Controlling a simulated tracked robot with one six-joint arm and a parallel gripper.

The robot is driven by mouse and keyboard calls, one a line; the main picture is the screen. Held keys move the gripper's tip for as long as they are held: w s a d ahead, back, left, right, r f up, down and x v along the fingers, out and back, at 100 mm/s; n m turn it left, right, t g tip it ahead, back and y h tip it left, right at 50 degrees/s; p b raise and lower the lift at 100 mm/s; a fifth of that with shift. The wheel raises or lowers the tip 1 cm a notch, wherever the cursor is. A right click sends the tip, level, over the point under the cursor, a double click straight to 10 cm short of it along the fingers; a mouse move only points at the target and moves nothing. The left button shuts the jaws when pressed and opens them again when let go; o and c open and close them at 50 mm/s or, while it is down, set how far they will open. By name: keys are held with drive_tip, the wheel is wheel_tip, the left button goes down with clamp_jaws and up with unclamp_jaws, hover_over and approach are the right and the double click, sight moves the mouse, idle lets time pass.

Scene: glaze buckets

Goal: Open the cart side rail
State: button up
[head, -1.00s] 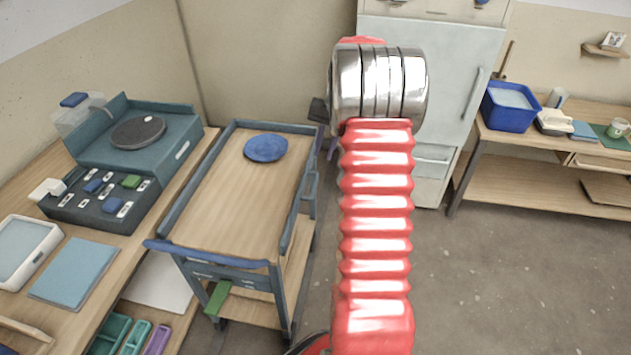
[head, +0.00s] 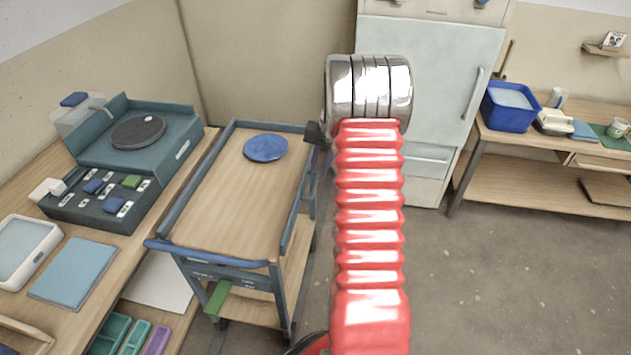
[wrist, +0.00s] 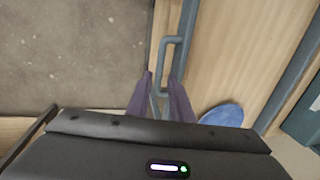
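The cart (head: 225,205) has a wooden top with blue-grey rails. Its right side rail (head: 292,215) stands upright along the top's edge, and a small bar handle (head: 312,185) shows on its outer side. In the wrist view the rail handle (wrist: 170,42) is a blue-grey loop beside the wooden top. My gripper (wrist: 160,77) is open, its two purple fingers apart on either side of the rail handle's near part. I cannot tell whether they touch it. In the head view my arm hides most of the gripper.
A blue plate (head: 265,148) lies on the cart top. A workbench (head: 75,275) with a dark wheel unit (head: 140,132) stands close on the left. A pale cabinet (head: 435,80) is behind my arm. A table with a blue tub (head: 510,107) is at right. The floor at right is clear.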

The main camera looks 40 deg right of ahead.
sight(315, 185)
drive_tip(key=shift+w+a+f, duration=0.1)
drive_tip(key=shift+w+f, duration=0.05)
drive_tip(key=shift+f, duration=0.85)
drive_tip(key=shift+w+a+f, duration=0.1)
drive_tip(key=shift+a+f, duration=0.05)
drive_tip(key=shift+f, duration=0.85)
drive_tip(key=shift+w+a+f, duration=0.1)
drive_tip(key=shift+w+f, duration=0.05)
drive_tip(key=shift+f, duration=0.85)
drive_tip(key=shift+c, duration=0.4)
clamp_jaws()
drive_tip(key=shift+a, duration=0.2)
drive_tip(key=shift+d, duration=0.15)
